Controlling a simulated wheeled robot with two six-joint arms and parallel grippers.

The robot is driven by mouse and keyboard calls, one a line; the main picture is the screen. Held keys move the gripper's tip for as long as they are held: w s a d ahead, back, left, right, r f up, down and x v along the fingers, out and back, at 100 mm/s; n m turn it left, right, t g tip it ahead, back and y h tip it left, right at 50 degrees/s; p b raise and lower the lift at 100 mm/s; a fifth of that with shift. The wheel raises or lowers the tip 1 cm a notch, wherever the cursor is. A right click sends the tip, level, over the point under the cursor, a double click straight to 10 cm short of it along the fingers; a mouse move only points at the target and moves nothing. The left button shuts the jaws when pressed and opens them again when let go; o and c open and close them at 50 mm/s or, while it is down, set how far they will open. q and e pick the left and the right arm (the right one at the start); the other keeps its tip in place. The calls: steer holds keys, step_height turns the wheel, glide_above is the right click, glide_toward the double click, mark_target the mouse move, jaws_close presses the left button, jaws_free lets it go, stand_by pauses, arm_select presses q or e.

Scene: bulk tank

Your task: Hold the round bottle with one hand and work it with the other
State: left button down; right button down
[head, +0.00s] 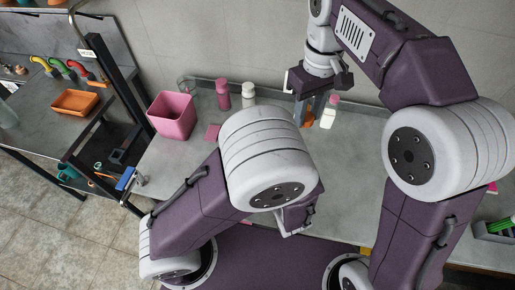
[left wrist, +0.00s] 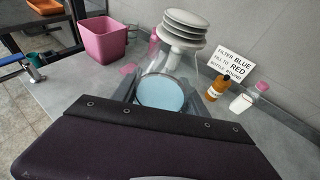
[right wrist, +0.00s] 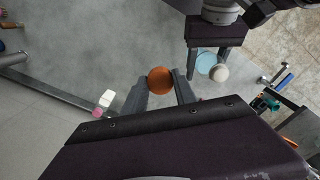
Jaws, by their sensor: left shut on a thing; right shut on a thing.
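A clear, round bottle (left wrist: 185,62) with pale blue in its base and a white ribbed top stands between the fingers of my left gripper (left wrist: 160,95), which is shut on it. In the right wrist view its pale blue (right wrist: 206,61) and a white ball shape show by the left gripper (right wrist: 216,50). In the head view my left arm hides it. My right gripper (head: 311,108) is shut on an orange bottle (right wrist: 160,80), apart from the round bottle. The orange bottle also shows in the left wrist view (left wrist: 215,89).
A white bottle with a pink cap (head: 328,115) stands beside the orange one. A sign (left wrist: 231,66) stands behind. A pink bin (head: 172,115) and pink and white bottles (head: 222,95) are farther left. An orange tray (head: 75,103) sits on another table.

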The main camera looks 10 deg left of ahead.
steer(key=s+a+r+n, duration=0.1)
steer(key=s+a+r, duration=0.1)
steer(key=a, duration=0.3)
steer(key=s+a+r+n, duration=0.1)
steer(key=s+a+n, duration=0.1)
steer(key=a, duration=0.3)
steer(key=shift+s+r, duration=0.25)
steer(key=shift+r, duration=0.1)
steer(key=shift+w+a, duration=0.1)
steer(key=shift+f, duration=2)
steer(key=shift+f, duration=0.9)
steer(key=shift+f, duration=0.55)
